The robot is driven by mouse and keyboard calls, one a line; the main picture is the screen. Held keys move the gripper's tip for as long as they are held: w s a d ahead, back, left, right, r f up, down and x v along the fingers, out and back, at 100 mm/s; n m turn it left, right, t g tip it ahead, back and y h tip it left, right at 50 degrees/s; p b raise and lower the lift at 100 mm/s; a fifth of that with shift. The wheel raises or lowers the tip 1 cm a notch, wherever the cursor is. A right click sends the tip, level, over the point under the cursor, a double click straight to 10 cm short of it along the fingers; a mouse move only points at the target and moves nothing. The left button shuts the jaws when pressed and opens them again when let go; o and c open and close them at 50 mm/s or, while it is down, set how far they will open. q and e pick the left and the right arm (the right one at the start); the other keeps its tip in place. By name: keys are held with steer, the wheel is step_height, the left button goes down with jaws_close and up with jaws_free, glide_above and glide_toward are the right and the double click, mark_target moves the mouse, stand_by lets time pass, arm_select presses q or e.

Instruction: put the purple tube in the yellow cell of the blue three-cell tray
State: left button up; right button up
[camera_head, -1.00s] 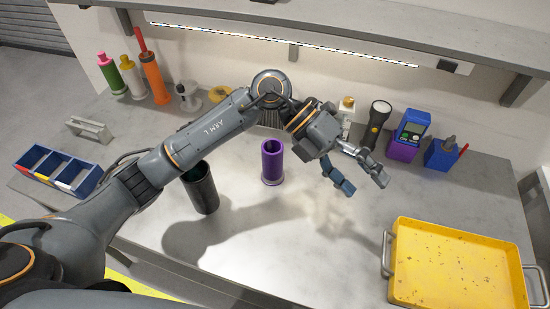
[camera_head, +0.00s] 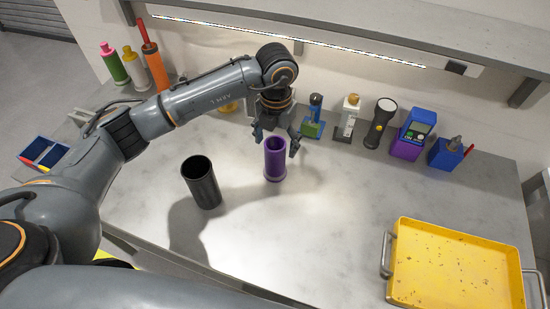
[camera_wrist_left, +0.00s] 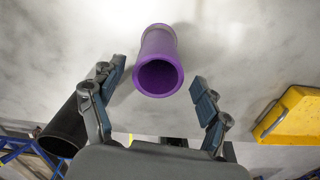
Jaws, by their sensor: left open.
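The purple tube (camera_head: 275,164) stands upright on the grey table, its open top facing up. It also shows in the left wrist view (camera_wrist_left: 160,62). My left gripper (camera_head: 276,142) is open and empty, pointing down with its fingers around the top of the tube in the head view. In the left wrist view the tube shows between the spread fingers (camera_wrist_left: 158,78), with gaps on both sides. The blue three-cell tray (camera_head: 57,156) is at the far left, partly hidden by my left arm. A bit of yellow shows at its edge. My right gripper is not in view.
A black open cup (camera_head: 201,184) stands left of the tube. A yellow tray (camera_head: 455,265) lies at the right. A flashlight (camera_head: 380,122), a blue-purple device (camera_head: 412,135) and several bottles line the back. The table front middle is clear.

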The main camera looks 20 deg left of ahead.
mark_target(275, 171)
arm_select(q)
steer(key=shift+f+p, duration=0.5)
steer(key=shift+f, duration=0.1)
step_height(275, 171, down, 4)
steer(key=shift+a+r+p, duration=0.15)
steer(key=shift+p, duration=0.55)
steer(key=shift+f, duration=0.3)
steer(key=c, duration=1.5)
steer(key=shift+r, duration=0.15)
